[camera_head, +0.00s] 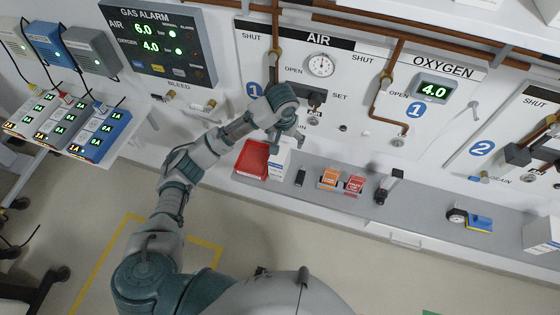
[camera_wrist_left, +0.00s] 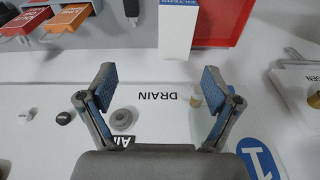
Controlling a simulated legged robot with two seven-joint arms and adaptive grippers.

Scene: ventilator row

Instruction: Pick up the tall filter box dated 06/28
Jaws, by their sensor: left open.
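A tall white box (camera_head: 280,162) with a blue label stands at the right side of a red tray (camera_head: 252,160) on the grey shelf. In the left wrist view the box (camera_wrist_left: 177,42) shows at the top, its label reading FILTERS, with the red tray (camera_wrist_left: 222,40) behind and beside it. No date is readable. My left gripper (camera_head: 286,139) is above and close to the box in the head view and hides its top part. In the left wrist view my left gripper (camera_wrist_left: 158,82) is open and empty, with the box beyond its fingertips. My right gripper is not in view.
Another white box (camera_head: 541,235) stands far right. Wall panels with pipes rise behind.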

